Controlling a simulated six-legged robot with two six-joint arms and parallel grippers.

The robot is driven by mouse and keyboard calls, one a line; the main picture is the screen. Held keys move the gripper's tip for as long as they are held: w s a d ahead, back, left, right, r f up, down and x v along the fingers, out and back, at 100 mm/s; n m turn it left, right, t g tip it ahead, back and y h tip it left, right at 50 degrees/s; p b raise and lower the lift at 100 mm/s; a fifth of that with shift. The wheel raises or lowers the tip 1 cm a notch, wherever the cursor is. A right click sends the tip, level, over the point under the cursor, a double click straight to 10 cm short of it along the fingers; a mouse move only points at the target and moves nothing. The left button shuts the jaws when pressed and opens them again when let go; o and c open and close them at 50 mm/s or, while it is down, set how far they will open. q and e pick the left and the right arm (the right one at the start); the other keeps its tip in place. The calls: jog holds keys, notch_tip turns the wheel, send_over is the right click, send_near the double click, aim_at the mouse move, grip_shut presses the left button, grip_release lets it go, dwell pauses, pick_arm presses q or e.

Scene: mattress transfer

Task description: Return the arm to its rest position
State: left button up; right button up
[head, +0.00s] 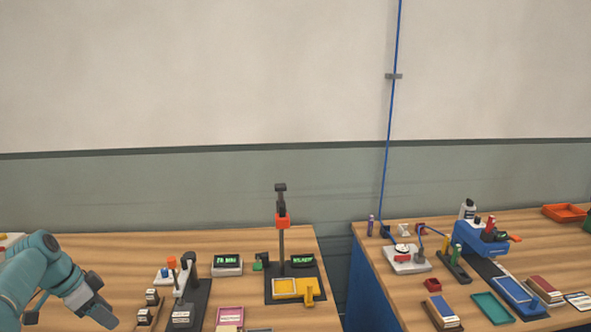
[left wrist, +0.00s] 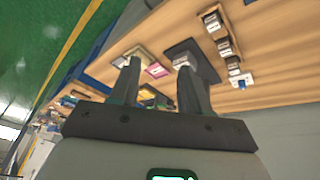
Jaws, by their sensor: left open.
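My left arm comes in from the left edge of the head view, bent, with its teal links over the left table (head: 230,258). My left gripper (head: 108,312) hangs at the end of it, tilted down and to the right, near the bottom edge. In the left wrist view the two dark fingers of this gripper (left wrist: 160,85) stand apart with nothing between them. The gripper is clear of the objects on the table. My right gripper is in neither view.
Blocks (head: 150,297), a dark-based stand (head: 190,300), a small display box (head: 227,264) and a tall post with a red clamp (head: 282,221) stand on the left table. A gap separates it from the right table (head: 400,290), which holds trays and a blue device (head: 481,238).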

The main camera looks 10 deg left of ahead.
pick_arm(q)
jog(key=w+d+f+n+g, duration=0.15)
jog(key=d+f+n, duration=0.25)
jog(key=d+f, duration=1.75)
jog(key=s+d+f+n, duration=0.2)
jog(key=s+d+f, duration=0.2)
jog(key=s+d, duration=0.6)
jog(key=s+d+f+n+g, duration=0.1)
jog(key=s+d+f, duration=0.3)
jog(key=s+d, duration=0.5)
jog(key=s+n, duration=0.1)
jog(key=s, duration=0.3)
jog(key=shift+d+f+h, duration=0.35)
jog(key=shift+h, duration=0.05)
jog(key=shift+w, duration=0.1)
